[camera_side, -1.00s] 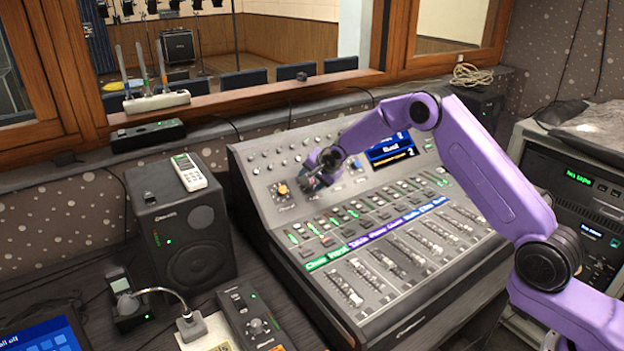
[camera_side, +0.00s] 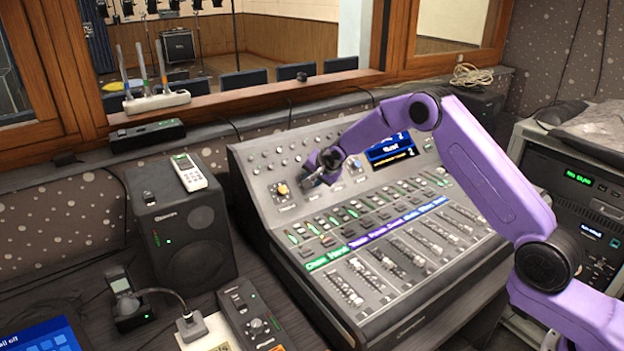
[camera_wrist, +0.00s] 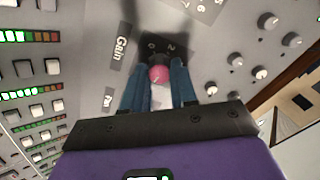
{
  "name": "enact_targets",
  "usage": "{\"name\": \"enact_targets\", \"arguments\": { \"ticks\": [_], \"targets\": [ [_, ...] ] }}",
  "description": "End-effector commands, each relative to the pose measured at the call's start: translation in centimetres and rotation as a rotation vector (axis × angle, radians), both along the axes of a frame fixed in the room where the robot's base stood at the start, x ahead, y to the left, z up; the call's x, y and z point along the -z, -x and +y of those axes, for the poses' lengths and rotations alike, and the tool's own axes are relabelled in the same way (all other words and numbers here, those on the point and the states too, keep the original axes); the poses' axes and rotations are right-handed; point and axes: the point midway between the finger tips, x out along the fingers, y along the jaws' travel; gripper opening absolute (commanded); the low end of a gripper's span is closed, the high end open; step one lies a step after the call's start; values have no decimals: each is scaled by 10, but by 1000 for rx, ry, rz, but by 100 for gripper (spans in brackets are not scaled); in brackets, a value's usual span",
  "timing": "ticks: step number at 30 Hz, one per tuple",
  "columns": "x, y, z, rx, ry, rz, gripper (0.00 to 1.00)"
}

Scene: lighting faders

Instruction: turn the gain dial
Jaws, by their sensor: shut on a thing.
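The gain dial (camera_wrist: 159,74) has a pink cap and sits on the console panel next to the printed word "Gain" in the wrist view. My gripper (camera_wrist: 160,82) is shut on it, with one blue finger on each side. In the side view my gripper (camera_side: 312,180) is at the console's upper panel, and the dial is hidden behind it. The mixing console (camera_side: 330,225) stands on the desk with its panel tilted up.
An orange-capped knob (camera_side: 282,189) is left of my gripper, and another knob (camera_side: 355,164) is to its right. Rows of faders (camera_side: 385,258) lie below. A speaker (camera_side: 187,235) stands left of the console. The lit screen (camera_side: 390,148) is at upper right.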

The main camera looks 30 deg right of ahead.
Motion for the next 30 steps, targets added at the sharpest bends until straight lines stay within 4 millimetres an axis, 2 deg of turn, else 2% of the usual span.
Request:
{"name": "enact_targets", "arguments": {
  "ticks": [30],
  "targets": [
    [0, 0, 2, -708, 621, 3, 0]
  ]
}}
